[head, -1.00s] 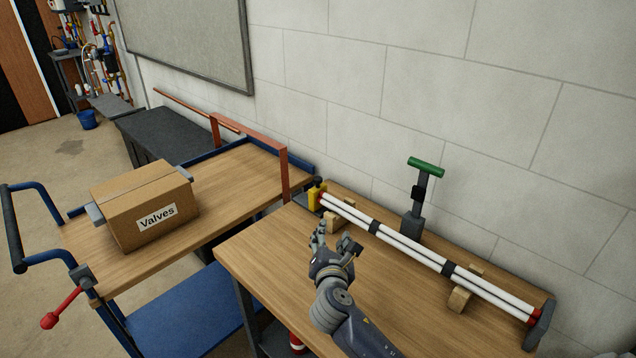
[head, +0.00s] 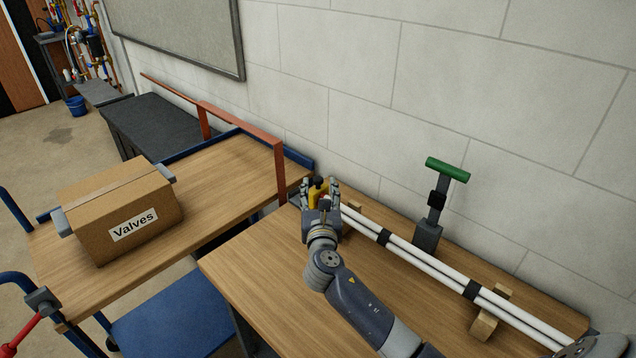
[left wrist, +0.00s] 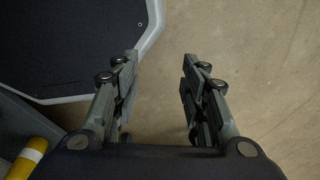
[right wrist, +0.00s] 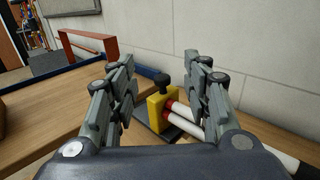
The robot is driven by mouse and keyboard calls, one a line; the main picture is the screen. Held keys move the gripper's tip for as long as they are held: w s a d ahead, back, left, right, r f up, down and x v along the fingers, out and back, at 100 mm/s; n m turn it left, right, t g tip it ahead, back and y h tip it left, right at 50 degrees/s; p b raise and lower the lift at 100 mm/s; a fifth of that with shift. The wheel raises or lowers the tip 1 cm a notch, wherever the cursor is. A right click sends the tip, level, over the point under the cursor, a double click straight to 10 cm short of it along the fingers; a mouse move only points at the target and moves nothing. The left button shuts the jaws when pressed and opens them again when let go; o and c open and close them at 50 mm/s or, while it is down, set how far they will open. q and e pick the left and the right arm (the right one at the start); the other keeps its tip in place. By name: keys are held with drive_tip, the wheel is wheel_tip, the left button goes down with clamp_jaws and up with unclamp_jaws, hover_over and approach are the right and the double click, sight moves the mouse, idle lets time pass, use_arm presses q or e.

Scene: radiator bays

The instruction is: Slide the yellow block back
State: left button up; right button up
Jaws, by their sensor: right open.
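The yellow block (right wrist: 157,110) with a black knob on top stands on a dark base at the end of the white pipes (right wrist: 183,126), close to their red ends. In the head view the yellow block (head: 317,193) is partly hidden by my right gripper (head: 320,187). In the right wrist view my right gripper (right wrist: 159,75) is open, with its fingers to either side of the block and pipe ends in the picture. I cannot tell whether it touches the block. My left gripper (left wrist: 160,62) is open and empty above the floor.
The pipes lie on wooden supports (head: 490,312) along the bench (head: 270,270) by the wall. A green-handled tool (head: 436,200) stands behind them. A cart with a "Valves" box (head: 118,215) and an orange frame (head: 245,125) stands to the left.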

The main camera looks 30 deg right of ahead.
sight(318, 183)
wheel_tip(318, 183, down, 6)
drive_tip(key=b, duration=0.6)
use_arm(q)
wheel_tip(318, 183, down, 7)
drive_tip(key=s, duration=0.1)
drive_tip(key=shift+s, duration=0.35)
use_arm(e)
drive_tip(key=x, duration=1.1)
drive_tip(key=shift+w, duration=0.2)
use_arm(q)
drive_tip(key=shift+a+f, duration=0.1)
